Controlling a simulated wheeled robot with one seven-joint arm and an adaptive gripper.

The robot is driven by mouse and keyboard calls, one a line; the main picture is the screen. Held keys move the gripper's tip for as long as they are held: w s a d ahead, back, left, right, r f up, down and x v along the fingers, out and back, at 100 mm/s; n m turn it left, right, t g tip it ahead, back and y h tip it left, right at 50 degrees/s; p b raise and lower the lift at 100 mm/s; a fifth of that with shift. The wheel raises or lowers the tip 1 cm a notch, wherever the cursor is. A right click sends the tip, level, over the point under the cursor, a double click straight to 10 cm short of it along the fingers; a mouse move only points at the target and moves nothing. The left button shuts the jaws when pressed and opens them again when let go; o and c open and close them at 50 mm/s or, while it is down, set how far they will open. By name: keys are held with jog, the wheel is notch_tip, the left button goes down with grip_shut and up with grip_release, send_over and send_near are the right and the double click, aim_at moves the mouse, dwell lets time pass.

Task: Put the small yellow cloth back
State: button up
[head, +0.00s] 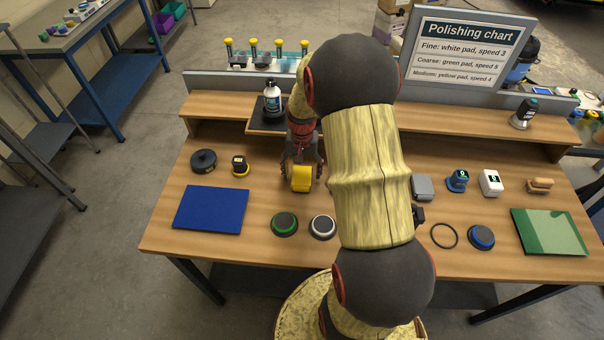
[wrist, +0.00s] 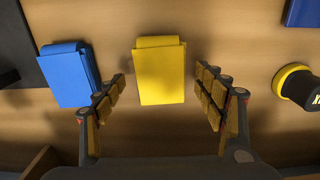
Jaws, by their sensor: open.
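The small yellow cloth (head: 302,178) is a folded block on the wooden bench, in front of the dark tray. My gripper (head: 302,163) points down close to it. In the wrist view the yellow cloth (wrist: 160,72) lies between and just beyond the two spread fingers of my gripper (wrist: 160,88), with a gap on each side. My gripper is open and holds nothing. A folded blue cloth (wrist: 68,74) lies beside the left finger in the wrist view; my arm hides it in the head view.
A black-and-yellow knob-like item (head: 240,165), a black disc (head: 203,160) and a blue mat (head: 211,208) are to the left. Green-ringed (head: 284,224) and white-ringed (head: 322,226) pads lie in front. A bottle (head: 272,100) stands on the dark tray (head: 262,128) behind.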

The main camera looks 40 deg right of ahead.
aim_at(302, 176)
notch_tip(302, 176, up, 10)
jog(key=p, duration=0.2)
jog(key=s+a+r+n+t, duration=0.2)
jog(key=a+r+n, duration=0.2)
jog(key=a+r, duration=0.95)
jog(key=s+a+r+n+t, duration=0.3)
jog(key=s+a+r+n, duration=0.3)
jog(key=s+a, duration=0.6)
jog(key=shift+s+a+r+t, duration=0.25)
jog(key=shift+a+r+t, duration=0.05)
jog(key=shift+a+r, duration=0.4)
jog(key=shift+f+b, duration=0.6)
